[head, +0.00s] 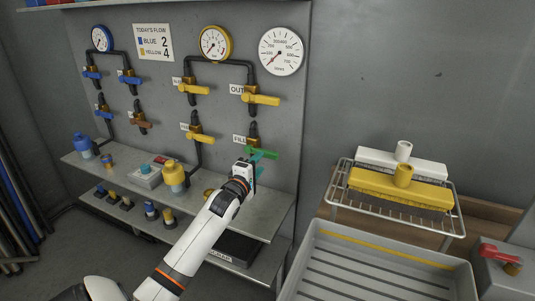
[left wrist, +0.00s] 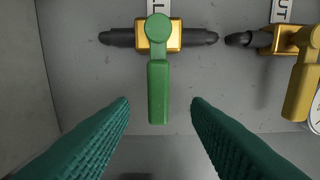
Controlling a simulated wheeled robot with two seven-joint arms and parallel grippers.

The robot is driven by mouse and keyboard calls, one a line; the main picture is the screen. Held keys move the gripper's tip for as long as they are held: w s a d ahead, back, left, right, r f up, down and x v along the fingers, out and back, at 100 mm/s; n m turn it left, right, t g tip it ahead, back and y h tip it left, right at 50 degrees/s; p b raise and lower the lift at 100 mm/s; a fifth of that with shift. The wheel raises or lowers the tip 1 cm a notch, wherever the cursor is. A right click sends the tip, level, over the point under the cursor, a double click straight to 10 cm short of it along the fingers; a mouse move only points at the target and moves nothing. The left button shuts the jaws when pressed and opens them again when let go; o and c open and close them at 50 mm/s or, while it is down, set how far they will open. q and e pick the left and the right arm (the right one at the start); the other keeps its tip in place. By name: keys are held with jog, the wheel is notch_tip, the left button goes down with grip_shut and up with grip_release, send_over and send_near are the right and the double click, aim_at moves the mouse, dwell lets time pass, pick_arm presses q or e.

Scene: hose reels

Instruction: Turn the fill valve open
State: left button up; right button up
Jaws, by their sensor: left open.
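The fill valve has a green lever handle (head: 264,154) below the FILL label on the grey panel. In the left wrist view the green handle (left wrist: 158,92) sits on a gold valve body (left wrist: 173,36) with black pipe on both sides. The handle stands at right angles to the pipe. My left gripper (head: 252,168) is at the handle, partly covering the valve. In the left wrist view its teal fingers are open, one on either side of the handle's free end, with visible gaps on both sides. My right gripper is not in view.
Yellow-handled valves sit nearby, including the OUT valve (head: 261,99) above, which also shows in the left wrist view (left wrist: 301,88). A shelf (head: 225,215) with bottles and fittings runs below. A wire rack (head: 449,222) with brushes and a grey tray (head: 462,277) stand right.

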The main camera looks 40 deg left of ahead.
aim_at(266, 155)
pick_arm(q)
jog(key=x, duration=0.5)
jog(key=shift+w+a+f, duration=0.1)
jog(key=shift+w+f, duration=0.05)
jog(key=shift+w+a, duration=0.2)
jog(key=shift+w, duration=0.45)
jog(key=shift+w+a, duration=0.1)
jog(key=shift+w, duration=0.15)
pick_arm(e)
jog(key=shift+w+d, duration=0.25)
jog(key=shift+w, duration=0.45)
pick_arm(q)
jog(key=shift+c, duration=0.5)
grip_shut()
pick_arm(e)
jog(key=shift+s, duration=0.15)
